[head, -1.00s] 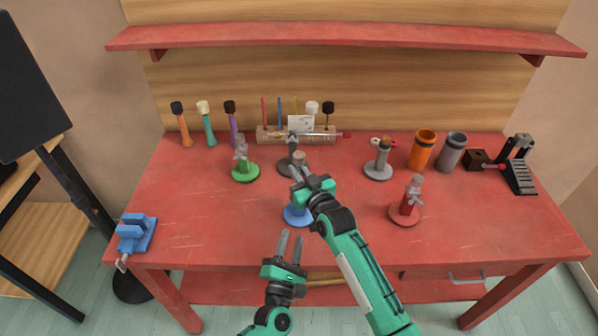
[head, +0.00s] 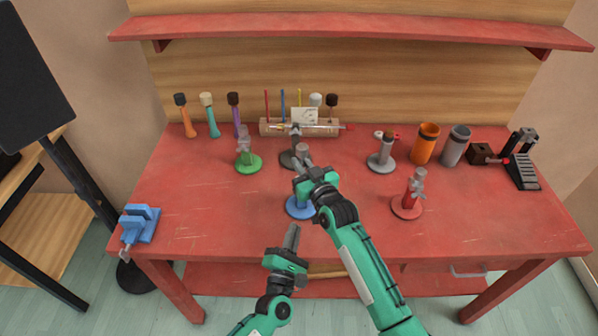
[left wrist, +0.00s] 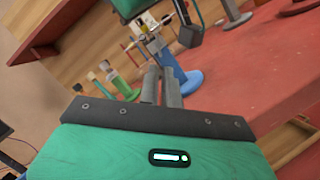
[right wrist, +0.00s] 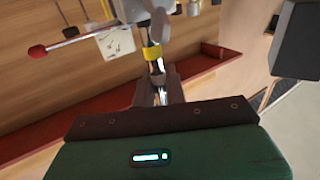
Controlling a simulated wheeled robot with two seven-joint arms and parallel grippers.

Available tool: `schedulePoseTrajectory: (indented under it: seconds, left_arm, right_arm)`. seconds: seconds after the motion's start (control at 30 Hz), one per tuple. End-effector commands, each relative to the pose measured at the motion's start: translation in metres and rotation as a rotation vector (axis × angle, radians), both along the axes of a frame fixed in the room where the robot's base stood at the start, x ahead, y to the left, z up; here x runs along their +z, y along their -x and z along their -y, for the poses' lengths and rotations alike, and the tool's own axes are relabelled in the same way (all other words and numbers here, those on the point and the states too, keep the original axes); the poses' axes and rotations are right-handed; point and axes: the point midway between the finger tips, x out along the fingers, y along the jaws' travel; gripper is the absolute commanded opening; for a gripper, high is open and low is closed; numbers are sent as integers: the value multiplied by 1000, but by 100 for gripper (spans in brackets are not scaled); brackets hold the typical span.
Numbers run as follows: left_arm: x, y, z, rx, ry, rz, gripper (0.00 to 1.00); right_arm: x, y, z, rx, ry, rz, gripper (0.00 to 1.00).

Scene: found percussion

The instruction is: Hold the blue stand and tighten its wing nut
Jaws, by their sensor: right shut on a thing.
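The blue stand (head: 298,208) stands on the red workbench, its round base flat and its post upright. It also shows in the left wrist view (left wrist: 182,80). A grey winged part (right wrist: 160,25), which looks like the wing nut, sits above the band. My left gripper (head: 292,232) is empty, its fingers close together, below and apart from the stand near the bench's front edge.
A green stand (head: 248,163), a dark stand (head: 290,160), a grey stand (head: 381,163) and a red stand (head: 408,206) stand around. A blue vise (head: 140,224) is at the front left corner. Bare bench lies left of the blue stand.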

Motion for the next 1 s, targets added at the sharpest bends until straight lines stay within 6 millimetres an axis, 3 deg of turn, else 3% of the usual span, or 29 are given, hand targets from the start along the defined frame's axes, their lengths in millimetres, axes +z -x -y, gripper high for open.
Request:
schedulePoseTrajectory:
  seconds: [0.33, 0.57, 0.77, 1.0]
  left_arm:
    - [-14, -59, -11, -190, -275, -113, 0]
    - [-14, -92, -25, -384, -483, -161, 0]
    - [-1, -111, -41, -571, -642, -157, 0]
    - [28, -119, -66, -811, -808, -93, 0]
  right_arm:
    - [0, 0, 0, 0, 0, 0, 0]
    - [0, 0, 0, 0, 0, 0, 0]
    - [0, 0, 0, 0, 0, 0, 0]
    - [0, 0, 0, 0, 0, 1, 0]
